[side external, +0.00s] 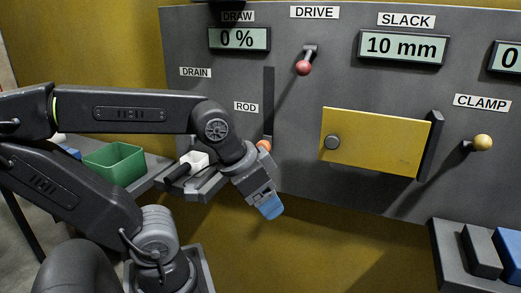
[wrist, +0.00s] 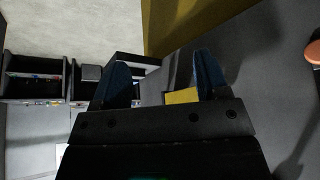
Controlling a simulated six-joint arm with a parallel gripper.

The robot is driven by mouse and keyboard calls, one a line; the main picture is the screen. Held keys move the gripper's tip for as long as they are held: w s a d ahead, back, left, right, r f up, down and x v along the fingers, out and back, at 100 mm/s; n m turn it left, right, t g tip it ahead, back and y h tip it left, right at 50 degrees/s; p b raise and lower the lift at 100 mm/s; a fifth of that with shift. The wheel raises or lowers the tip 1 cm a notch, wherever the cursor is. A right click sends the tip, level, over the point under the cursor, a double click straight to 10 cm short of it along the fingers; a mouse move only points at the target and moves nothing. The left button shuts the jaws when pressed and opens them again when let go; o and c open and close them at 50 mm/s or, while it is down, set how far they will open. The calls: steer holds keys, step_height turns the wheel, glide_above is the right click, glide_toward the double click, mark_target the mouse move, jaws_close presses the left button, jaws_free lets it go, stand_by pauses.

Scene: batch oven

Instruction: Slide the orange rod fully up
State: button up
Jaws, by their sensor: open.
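The orange rod (side external: 264,146) shows as a small orange knob at the lower end of a dark vertical slot (side external: 269,95) in the grey panel, beside the ROD label. My wrist partly hides it in the side view. An orange rounded end, which looks like the rod, shows at the right edge of the wrist view (wrist: 314,51). My gripper (side external: 270,207) is below and slightly right of the rod, apart from it and pointing down. In the wrist view my gripper (wrist: 162,82) has its two blue-tipped fingers spread, with nothing held between them.
A red-knobbed DRIVE lever (side external: 303,67) is up and right of the slot. A yellow plate (side external: 375,143) and a CLAMP lever (side external: 483,142) are farther right. A green bin (side external: 114,160) and a white-and-black item (side external: 190,165) are at left. Blocks (side external: 482,252) sit lower right.

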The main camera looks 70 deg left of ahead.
steer(key=w+a+r+n+g+y, duration=0.15)
steer(key=w+a+r+n, duration=0.4)
steer(key=a, duration=0.55)
steer(key=n+y, duration=0.2)
steer(key=n, duration=0.2)
glide_toward(262, 143)
steer(key=shift+m+g, duration=0.25)
steer(key=shift+g, duration=0.2)
steer(key=x, duration=1)
steer(key=shift+w+a+f, duration=0.2)
steer(key=shift+w+f, duration=0.05)
steer(key=shift+w, duration=0.25)
steer(key=c, duration=1.3)
steer(key=shift+o, duration=0.2)
step_height(262, 143, up, 21)
steer(key=shift+f, duration=0.1)
